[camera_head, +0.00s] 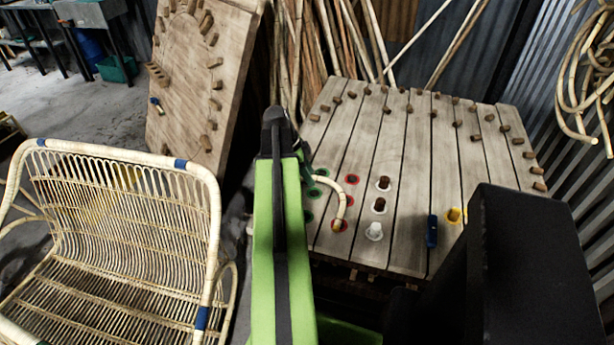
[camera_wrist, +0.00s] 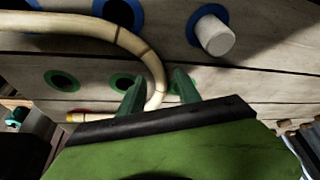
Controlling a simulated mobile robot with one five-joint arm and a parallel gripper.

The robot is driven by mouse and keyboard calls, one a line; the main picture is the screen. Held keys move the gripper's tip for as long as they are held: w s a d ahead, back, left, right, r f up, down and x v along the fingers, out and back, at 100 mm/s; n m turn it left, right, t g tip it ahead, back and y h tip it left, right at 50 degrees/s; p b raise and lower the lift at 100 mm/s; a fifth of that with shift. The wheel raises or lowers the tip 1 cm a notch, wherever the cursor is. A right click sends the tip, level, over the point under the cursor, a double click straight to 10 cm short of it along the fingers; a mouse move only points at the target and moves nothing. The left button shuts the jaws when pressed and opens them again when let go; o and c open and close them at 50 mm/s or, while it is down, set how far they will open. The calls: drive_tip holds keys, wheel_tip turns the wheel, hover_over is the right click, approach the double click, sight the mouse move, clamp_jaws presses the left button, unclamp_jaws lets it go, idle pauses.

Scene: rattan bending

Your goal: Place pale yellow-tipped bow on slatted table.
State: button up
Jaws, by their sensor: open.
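The slatted table (camera_head: 395,145) stands at the right, with pegs and colour-ringed holes in its top. The bow (camera_head: 350,190) is a pale bent cane over the table's near left part, with an orange-yellow tip near a red-ringed hole. My gripper (camera_wrist: 160,88) is open around the bow's bend. I cannot tell whether the bow touches the slats. My arm hides part of the bow in the head view.
A blue piece (camera_head: 431,230) and a white peg (camera_head: 374,231) stand at the table's near edge. A rattan seat (camera_head: 120,220) is at the left. A pegged board (camera_head: 195,85) leans behind it. Loose canes (camera_head: 310,50) stand at the back.

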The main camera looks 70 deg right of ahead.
drive_tip(key=shift+r, duration=0.1)
drive_tip(key=shift+r+p, duration=0.2)
drive_tip(key=shift+p, duration=0.1)
drive_tip(key=p+v, duration=1)
drive_tip(key=v, duration=0.1)
drive_tip(key=shift+r+p, duration=0.35)
drive_tip(key=shift+p, duration=0.05)
drive_tip(key=shift+w, duration=0.2)
